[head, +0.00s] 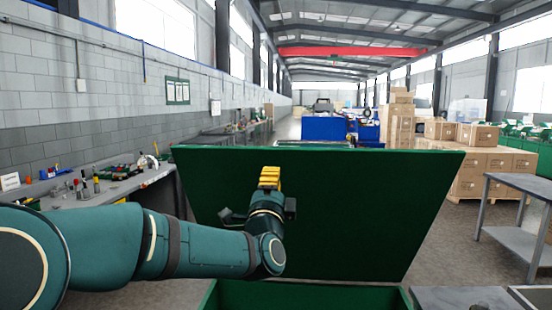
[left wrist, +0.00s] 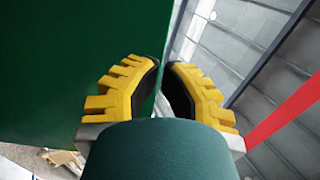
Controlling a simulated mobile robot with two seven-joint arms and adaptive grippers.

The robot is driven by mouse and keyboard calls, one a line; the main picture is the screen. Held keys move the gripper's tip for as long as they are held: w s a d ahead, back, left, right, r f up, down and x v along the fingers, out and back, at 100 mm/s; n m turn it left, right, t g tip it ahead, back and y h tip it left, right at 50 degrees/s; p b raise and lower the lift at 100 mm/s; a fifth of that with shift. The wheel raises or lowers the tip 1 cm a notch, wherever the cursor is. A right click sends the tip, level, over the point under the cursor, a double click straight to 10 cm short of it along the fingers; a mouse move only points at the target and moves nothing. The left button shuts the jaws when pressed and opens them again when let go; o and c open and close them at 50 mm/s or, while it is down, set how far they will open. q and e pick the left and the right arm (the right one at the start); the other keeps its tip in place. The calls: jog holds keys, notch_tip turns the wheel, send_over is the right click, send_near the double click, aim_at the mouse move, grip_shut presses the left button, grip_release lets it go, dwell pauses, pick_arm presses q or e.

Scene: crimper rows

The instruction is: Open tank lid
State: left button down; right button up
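The green tank lid (head: 350,205) stands raised and tilted back in the middle of the head view. The green tank (head: 310,292) shows only its upper rim and part of its inside at the bottom. My left gripper (head: 270,172) is in front of the lid's near face, a little below its top edge. In the left wrist view the yellow fingers (left wrist: 162,68) are close together with a narrow gap and nothing seen between them. The lid (left wrist: 70,60) fills the left side there; I cannot tell whether the fingers touch it. My right gripper is not in view.
A workbench (head: 115,187) with tools runs along the left wall. A grey metal table (head: 515,195) stands at the right. Cardboard boxes (head: 480,175) are stacked behind the lid on the right. A grey surface (head: 460,298) lies right of the tank.

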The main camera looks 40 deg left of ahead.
aim_at(276, 153)
pick_arm(q)
jog(key=x, duration=0.8)
jog(key=shift+w+r, duration=0.1)
jog(key=shift+w, duration=0.05)
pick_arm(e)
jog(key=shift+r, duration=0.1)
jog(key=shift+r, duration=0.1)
pick_arm(q)
jog(key=shift+w+a+r+p, duration=0.2)
jog(key=shift+w+r+p, duration=0.05)
jog(key=shift+p, duration=0.25)
jog(key=w+a+r+p, duration=0.3)
jog(key=w+a+p, duration=0.2)
jog(key=w+p, duration=0.3)
jog(key=w+a+r+g+p, duration=0.1)
jog(key=w+a+r+p, duration=0.2)
jog(key=w+a+p, duration=0.3)
jog(key=w+p, duration=0.2)
jog(key=w, duration=0.2)
jog(key=shift+r+h, duration=0.25)
jog(key=shift+h, duration=0.05)
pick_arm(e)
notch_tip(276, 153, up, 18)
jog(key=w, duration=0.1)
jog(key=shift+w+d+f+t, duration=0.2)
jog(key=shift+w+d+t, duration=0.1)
pick_arm(q)
jog(key=shift+w+a, duration=0.15)
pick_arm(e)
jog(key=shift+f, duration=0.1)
